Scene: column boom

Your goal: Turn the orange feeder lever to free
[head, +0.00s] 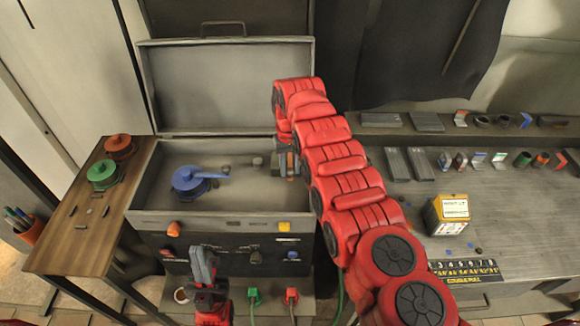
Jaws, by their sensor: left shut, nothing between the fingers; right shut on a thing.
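I cannot make out a clear orange lever. An orange knob (173,229) sits on the front panel of the open grey box (150,180), and an orange round part (120,146) with a dark base stands on the wooden side table. A blue round part with a lever arm (187,180) lies inside the box, its arm pointing right. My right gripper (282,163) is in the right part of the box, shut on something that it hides. My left gripper (203,256) is shut and empty in front of the box's front panel, pointing up.
A green round part (103,172) stands on the wooden side table (75,235). The box's lid (225,85) stands open behind. A yellow-and-black box (446,214) and several small parts are on the grey bench (500,205) at right. Green and red plugs are below the panel.

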